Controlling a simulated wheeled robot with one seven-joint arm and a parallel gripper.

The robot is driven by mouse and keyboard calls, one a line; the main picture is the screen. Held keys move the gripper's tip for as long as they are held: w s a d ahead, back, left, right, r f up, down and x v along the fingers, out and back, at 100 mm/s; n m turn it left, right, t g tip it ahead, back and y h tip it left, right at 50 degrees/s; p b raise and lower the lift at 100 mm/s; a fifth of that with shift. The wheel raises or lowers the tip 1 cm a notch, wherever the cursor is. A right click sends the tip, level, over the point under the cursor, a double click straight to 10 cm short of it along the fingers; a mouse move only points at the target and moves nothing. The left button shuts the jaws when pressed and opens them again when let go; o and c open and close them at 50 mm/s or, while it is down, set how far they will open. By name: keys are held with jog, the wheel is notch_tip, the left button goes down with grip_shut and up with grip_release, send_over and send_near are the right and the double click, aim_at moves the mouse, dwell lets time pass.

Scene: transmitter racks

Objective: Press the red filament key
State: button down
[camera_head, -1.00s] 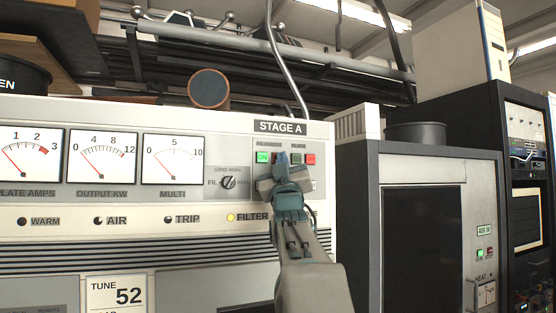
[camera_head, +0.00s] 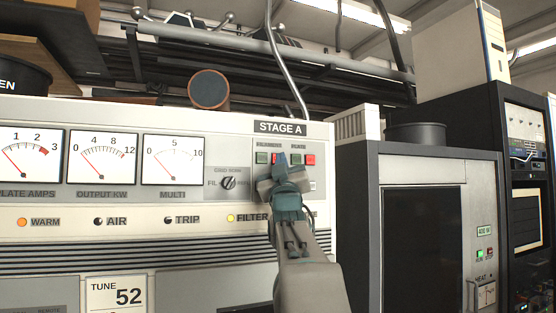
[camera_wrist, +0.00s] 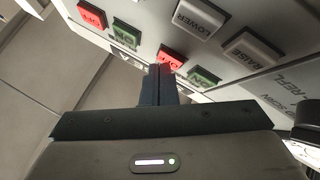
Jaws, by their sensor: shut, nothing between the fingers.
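The red filament key (camera_head: 275,157) is on the STAGE A panel, under the left-hand label, and looks lit. The green filament key (camera_head: 262,158) beside it is dark. My gripper (camera_head: 282,161) is shut and empty, its tips up at the red filament key and partly covering the keys. In the wrist view the shut fingertips (camera_wrist: 161,70) meet the lower edge of the red filament key (camera_wrist: 171,57); whether it is pushed in I cannot tell. The green filament key (camera_wrist: 205,75) is right of it there.
The plate keys, green (camera_head: 296,159) and red (camera_head: 310,160), sit close to the right of my fingertips. A selector knob (camera_head: 229,183) is at the left. The white LOWER (camera_wrist: 199,19) and RAISE (camera_wrist: 252,50) keys show in the wrist view.

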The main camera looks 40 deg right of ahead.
jog(key=shift+f, duration=0.1)
dwell(0.4)
jog(key=shift+s+a+b, duration=0.2)
jog(key=shift+s+b, duration=0.45)
jog(key=shift+b, duration=0.05)
jog(key=s+b, duration=0.1)
jog(key=s, duration=0.1)
jog(key=s+a+b, duration=0.1)
jog(key=s+b, duration=0.1)
jog(key=s, duration=0.1)
jog(key=shift+w, duration=0.1)
dwell(0.7)
